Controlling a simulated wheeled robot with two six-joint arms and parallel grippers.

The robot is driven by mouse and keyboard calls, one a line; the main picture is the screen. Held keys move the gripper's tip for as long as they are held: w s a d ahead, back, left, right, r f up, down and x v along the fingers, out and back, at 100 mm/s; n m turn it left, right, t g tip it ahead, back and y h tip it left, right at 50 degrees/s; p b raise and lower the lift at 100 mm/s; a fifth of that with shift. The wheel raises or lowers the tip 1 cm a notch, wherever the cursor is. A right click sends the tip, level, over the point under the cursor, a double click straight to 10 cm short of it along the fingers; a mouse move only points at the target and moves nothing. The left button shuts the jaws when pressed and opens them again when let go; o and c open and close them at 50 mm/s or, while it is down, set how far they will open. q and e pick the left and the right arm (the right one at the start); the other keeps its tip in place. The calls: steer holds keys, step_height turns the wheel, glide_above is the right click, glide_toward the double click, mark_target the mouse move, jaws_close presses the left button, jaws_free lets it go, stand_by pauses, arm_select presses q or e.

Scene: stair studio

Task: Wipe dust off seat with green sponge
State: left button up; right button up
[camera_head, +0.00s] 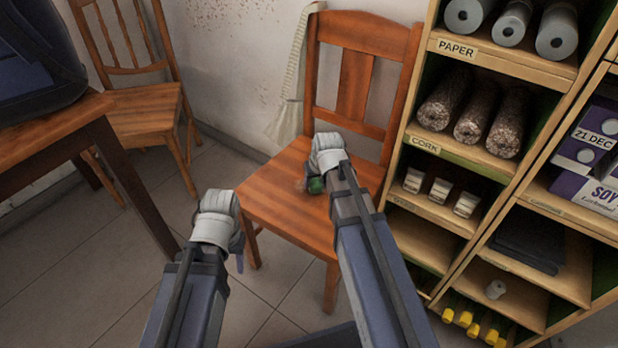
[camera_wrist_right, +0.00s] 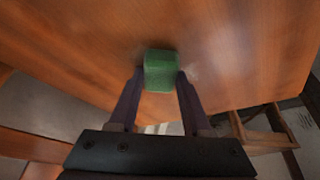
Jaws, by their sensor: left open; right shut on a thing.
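The orange-brown wooden chair's seat (camera_head: 275,205) is in the middle of the head view; it also fills much of the right wrist view (camera_wrist_right: 75,50). My right gripper (camera_head: 320,180) is over the seat, shut on the green sponge (camera_head: 315,185). In the right wrist view the sponge (camera_wrist_right: 160,72) sits between the two fingertips, at or just above the wood; contact is hard to tell. A faint pale dust patch (camera_wrist_right: 188,73) shows beside the sponge. My left gripper (camera_head: 238,262) is open and empty, in front of the seat's left front corner.
A shelf unit (camera_head: 475,155) with paper and cork rolls stands close on the right. A pale cloth strap (camera_head: 290,95) hangs at the chair's backrest. Tiled floor (camera_head: 90,250) is free between.

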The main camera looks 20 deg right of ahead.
steer(key=shift+s+d, duration=0.4)
steer(key=shift+s, duration=0.05)
steer(key=shift+s+d+f, duration=0.1)
steer(key=shift+s+d, duration=1.05)
steer(key=shift+s, duration=0.3)
steer(key=shift+w+a, duration=0.55)
steer(key=shift+w, duration=0.2)
steer(key=shift+w+a, duration=0.55)
steer(key=shift+w, duration=0.15)
steer(key=shift+w+a, duration=1.25)
steer(key=shift+w, duration=0.2)
steer(key=shift+a, duration=0.1)
